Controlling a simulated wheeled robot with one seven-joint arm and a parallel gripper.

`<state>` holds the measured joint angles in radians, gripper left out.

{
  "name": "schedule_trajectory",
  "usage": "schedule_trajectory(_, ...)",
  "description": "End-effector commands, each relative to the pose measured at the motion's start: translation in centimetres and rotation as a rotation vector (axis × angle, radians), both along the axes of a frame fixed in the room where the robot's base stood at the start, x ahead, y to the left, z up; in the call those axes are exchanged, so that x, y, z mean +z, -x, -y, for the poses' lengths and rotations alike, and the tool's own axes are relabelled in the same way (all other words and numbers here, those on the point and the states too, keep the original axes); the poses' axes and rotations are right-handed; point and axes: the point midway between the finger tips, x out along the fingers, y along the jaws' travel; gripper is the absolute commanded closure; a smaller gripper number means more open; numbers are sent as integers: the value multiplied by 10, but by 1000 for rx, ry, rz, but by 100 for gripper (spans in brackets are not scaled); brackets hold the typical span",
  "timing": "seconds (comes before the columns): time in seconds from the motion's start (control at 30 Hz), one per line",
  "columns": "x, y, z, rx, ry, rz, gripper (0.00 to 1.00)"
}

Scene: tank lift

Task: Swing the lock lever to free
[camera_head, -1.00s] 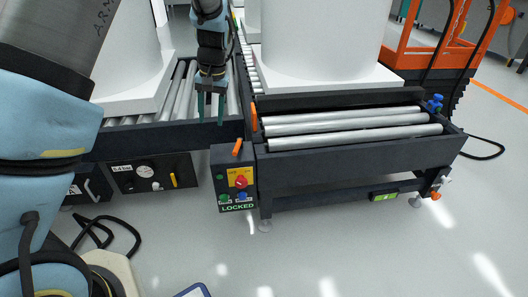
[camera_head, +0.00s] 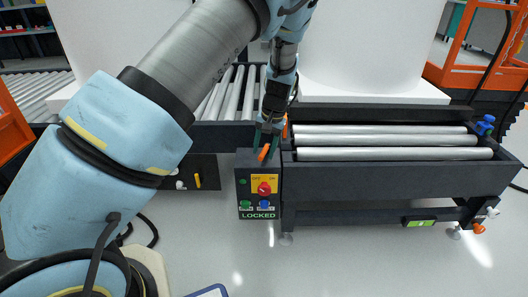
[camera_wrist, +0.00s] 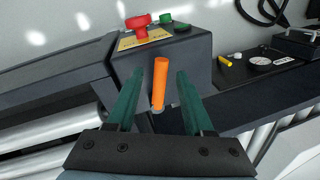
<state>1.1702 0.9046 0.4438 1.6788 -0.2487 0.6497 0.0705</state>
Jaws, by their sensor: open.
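The lock lever is a short orange bar (camera_head: 264,153) at the top of a dark control box (camera_head: 244,180). The box front shows a lit green LOCKED sign (camera_head: 259,215). My gripper (camera_head: 267,140) is directly above the box, pointing down at the lever. In the wrist view the orange lever (camera_wrist: 160,88) stands between the two green fingers of my open gripper (camera_wrist: 160,74), with a gap visible on each side. Its lower end is at the side of the box (camera_wrist: 195,55).
The box carries a red knob (camera_head: 264,188) on a yellow plate, with green and blue buttons below. A roller frame (camera_head: 400,180) stands directly right, with white tanks behind. A gauge panel (camera_wrist: 265,68) shows in the wrist view.

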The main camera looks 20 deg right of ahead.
Motion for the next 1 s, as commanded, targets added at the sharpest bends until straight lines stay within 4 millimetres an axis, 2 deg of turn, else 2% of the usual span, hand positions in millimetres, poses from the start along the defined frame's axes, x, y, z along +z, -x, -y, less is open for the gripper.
schedule_trajectory(0.33, -4, -1, -1, 0, 0, 0, 48)
schedule_trajectory(0.8, -4, -1, -1, 0, 0, 0, 100)
schedule_trajectory(1.0, -4, -1, -1, 0, 0, 0, 100)
